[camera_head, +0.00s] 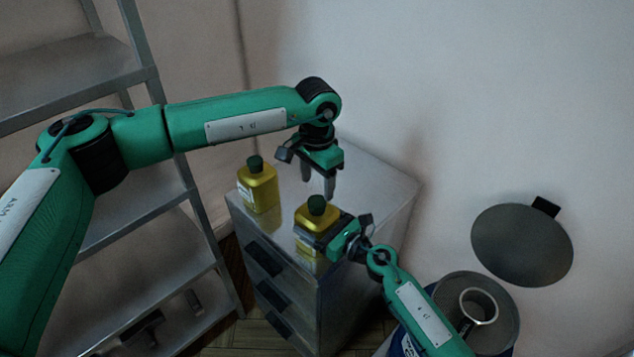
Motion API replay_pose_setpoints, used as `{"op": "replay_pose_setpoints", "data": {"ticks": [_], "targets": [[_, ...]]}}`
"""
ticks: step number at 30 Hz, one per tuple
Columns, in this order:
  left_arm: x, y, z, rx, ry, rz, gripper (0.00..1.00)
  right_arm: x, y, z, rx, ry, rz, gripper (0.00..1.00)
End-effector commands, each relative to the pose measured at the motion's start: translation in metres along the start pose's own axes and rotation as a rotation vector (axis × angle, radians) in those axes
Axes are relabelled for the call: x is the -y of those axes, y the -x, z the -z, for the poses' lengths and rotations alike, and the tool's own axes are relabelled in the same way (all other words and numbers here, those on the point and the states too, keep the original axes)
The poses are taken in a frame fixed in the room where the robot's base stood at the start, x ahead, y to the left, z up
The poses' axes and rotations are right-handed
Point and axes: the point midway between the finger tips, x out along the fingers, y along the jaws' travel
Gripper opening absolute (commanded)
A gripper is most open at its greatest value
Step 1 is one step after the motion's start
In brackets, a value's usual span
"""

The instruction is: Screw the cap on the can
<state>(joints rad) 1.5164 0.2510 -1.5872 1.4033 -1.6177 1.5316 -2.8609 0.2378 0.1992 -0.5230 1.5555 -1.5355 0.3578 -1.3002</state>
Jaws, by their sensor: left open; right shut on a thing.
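Two yellow cans with dark green caps are on the grey metal cabinet (378,183). The nearer can (318,222) stands upright, with its green cap (317,204) on its top; I cannot tell how tightly the cap sits. My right gripper (328,243) is shut on this can from the right side. My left gripper (318,190) points down, open and empty, just above and behind the cap, apart from it as far as I can tell. The other can (260,190) stands upright to the left, with its own green cap (255,163).
A metal shelf rack (165,205) stands at the left. The cabinet has dark drawer handles (264,259) on its front. At the lower right is a round bin (501,322), with a dark round lid (522,245) near the wall. The cabinet top's back right is clear.

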Motion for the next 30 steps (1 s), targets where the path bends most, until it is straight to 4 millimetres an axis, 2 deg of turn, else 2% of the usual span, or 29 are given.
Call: {"op": "replay_pose_setpoints", "data": {"ticks": [5,8,30], "targets": [[0.000,0.000,0.000,0.000,0.043,0.000,0.57,0.000,0.000,0.000,-0.001,0.000,0.000,0.21],[0.000,0.001,0.000,0.000,0.132,0.000,0.57,0.000,0.000,0.000,-0.001,0.000,0.000,0.21],[-0.001,0.011,0.001,0.001,1.315,0.000,0.57,0.000,0.000,0.000,0.000,0.000,0.001,0.21]]}}
